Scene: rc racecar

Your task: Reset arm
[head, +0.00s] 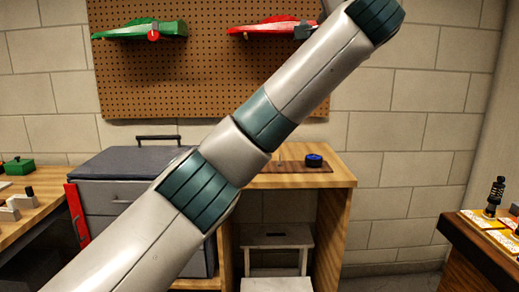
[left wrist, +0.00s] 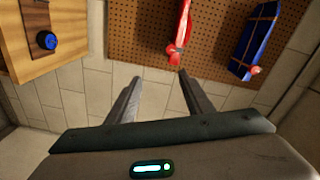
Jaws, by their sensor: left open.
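My left arm (head: 240,150) runs from the lower left to the upper right of the head view, across the middle. My left gripper shows in the left wrist view (left wrist: 160,82), with its two fingers spread apart and nothing between them. It points toward the pegboard wall and touches nothing that I can see. I cannot make out the left fingertips in the head view. My right arm and gripper are in neither view.
A pegboard (head: 215,70) holds a green car body (head: 135,31) and a red one (head: 265,28); a blue one (left wrist: 256,40) shows from the wrist. A blue wheel (head: 314,159) lies on a wooden bench (head: 343,172). A grey tool cabinet (head: 112,190) and a white stool (head: 275,242) stand below.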

